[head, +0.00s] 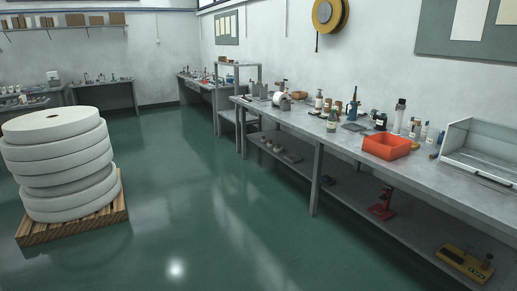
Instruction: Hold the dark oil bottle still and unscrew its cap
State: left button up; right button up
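Several small bottles stand on the long grey workbench (345,139) along the right wall. One dark bottle with a pale label (332,121) stands near the bench's front edge. A taller dark bottle (353,106) stands behind it to the right. Another small dark bottle (381,121) stands farther right, behind an orange bin. I cannot tell which is the oil bottle, and the caps are too small to make out. Neither of my grippers is in view.
The orange bin (387,146) and a grey metal tray (473,162) sit on the bench's right part. A pallet (75,222) with stacked white rolls (62,165) stands at left. The green floor (215,205) between is clear. A lower shelf (340,190) holds tools.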

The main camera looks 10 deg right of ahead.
aim_at(332, 118)
jog(key=i+z, duration=0.25)
jog(key=i, duration=1.9)
jog(key=i+z, duration=0.15)
jog(key=i, duration=0.4)
jog(key=i+j+z, duration=0.15)
jog(key=i, duration=0.4)
jog(key=i+j+z, duration=0.15)
jog(key=i, duration=0.4)
jog(key=i+j+z, duration=0.1)
jog(key=i+j, duration=0.15)
jog(key=i, duration=0.3)
jog(key=i+j+z, duration=0.2)
jog(key=i, duration=0.15)
jog(key=i+j+z, duration=0.25)
jog(key=i, duration=0.1)
